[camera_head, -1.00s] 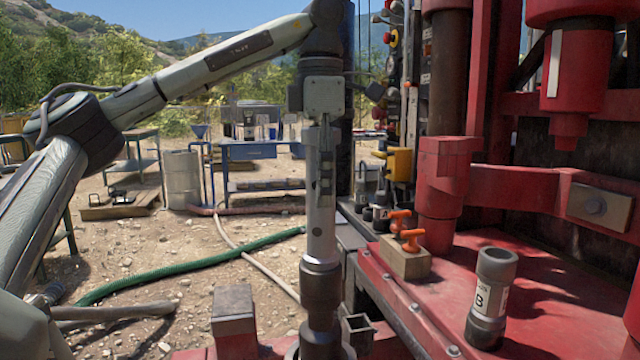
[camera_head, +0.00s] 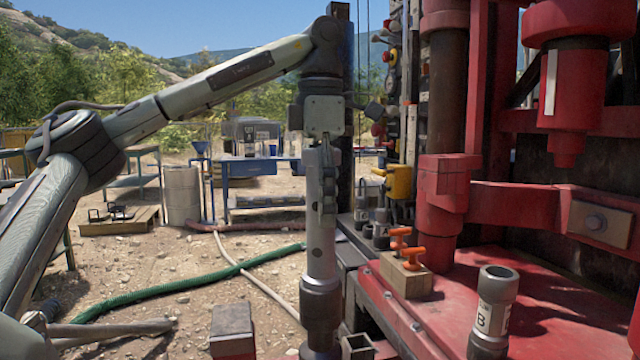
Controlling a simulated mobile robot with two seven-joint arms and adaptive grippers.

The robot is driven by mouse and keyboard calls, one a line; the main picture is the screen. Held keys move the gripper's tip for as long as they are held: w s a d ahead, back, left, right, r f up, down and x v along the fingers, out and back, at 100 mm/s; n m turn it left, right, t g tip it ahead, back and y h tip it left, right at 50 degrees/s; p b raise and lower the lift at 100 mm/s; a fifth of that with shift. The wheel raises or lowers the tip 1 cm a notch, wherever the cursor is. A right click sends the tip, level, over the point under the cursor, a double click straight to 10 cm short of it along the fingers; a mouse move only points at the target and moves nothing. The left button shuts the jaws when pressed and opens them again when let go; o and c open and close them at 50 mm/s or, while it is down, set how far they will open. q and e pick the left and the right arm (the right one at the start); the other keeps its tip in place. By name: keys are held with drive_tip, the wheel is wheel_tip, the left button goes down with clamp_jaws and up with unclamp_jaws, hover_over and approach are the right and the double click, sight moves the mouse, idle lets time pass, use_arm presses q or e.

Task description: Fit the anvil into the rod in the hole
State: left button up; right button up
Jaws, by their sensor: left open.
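My left gripper (camera_head: 326,200) hangs down from its wrist, open, with its fingers at the upper part of an upright light-grey metal tube. The tube, which looks like the rod (camera_head: 320,255), stands vertical and has a dark collar (camera_head: 320,305) low on it. The fingers overlap the tube in this view, and I cannot tell whether they touch it. I cannot make out a separate anvil at the fingers. The tube's foot and the hole are at the bottom edge and are not clear. My right gripper is not in view.
A dark cylinder with a white label B (camera_head: 494,312) stands on the red deck (camera_head: 545,335). A wooden block with orange handles (camera_head: 406,278) sits left of it. The red rig column (camera_head: 442,215) rises behind. A green hose (camera_head: 190,283) lies on the ground.

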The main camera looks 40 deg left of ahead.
use_arm(q)
wheel_tip(320, 180, up, 12)
drive_tip(key=shift+r, duration=0.1)
idle(0.4)
idle(0.5)
